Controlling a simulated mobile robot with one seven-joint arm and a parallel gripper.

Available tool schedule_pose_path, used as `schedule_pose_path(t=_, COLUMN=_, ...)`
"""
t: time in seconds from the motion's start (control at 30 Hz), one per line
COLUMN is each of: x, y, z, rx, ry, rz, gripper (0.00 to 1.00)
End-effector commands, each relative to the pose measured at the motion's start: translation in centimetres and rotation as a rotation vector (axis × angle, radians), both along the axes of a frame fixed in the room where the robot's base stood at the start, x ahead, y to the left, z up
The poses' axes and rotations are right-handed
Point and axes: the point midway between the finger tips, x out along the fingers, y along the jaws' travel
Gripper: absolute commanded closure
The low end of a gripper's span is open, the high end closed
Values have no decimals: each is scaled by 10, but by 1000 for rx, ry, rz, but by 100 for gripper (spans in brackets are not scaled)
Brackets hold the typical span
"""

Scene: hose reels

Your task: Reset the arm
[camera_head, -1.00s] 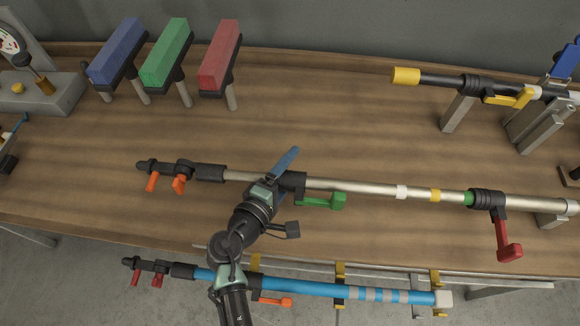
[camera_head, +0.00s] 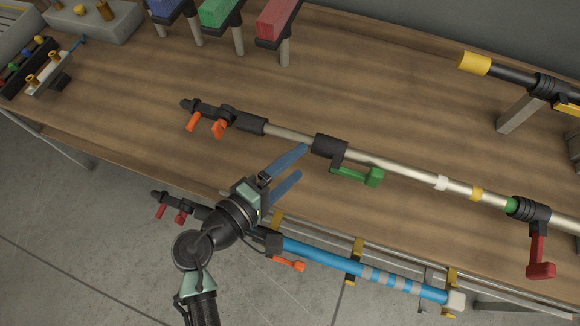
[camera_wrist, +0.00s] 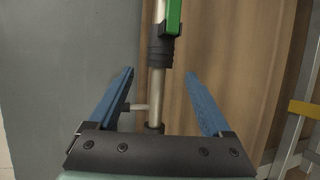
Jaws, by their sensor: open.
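My gripper (camera_head: 290,175) is open and empty, with two long blue fingers spread apart. In the head view it is over the front edge of the wooden bench, with its fingertips close to the silver pole (camera_head: 390,165) near the black clamp with the green lever (camera_head: 358,177). In the wrist view the fingers (camera_wrist: 160,95) frame a silver pole (camera_wrist: 157,97) and a black collar. A green part (camera_wrist: 174,18) shows at the top. I cannot tell the exact gap between fingers and pole. My wrist partly hides the blue pole (camera_head: 330,257) along the bench front.
The wooden bench (camera_head: 140,95) has blue (camera_head: 168,8), green (camera_head: 220,12) and red (camera_head: 277,22) blocks on stands at the back. A red lever (camera_head: 540,258) hangs at the front right. Open floor lies at the lower left.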

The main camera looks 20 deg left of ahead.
Motion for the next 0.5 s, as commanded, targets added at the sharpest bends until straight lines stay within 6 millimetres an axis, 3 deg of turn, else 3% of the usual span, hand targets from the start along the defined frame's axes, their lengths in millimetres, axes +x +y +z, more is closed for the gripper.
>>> schedule_pose_path(t=0.5, x=-8, y=3, z=2, rx=0, ry=1, rz=-1, gripper=17)
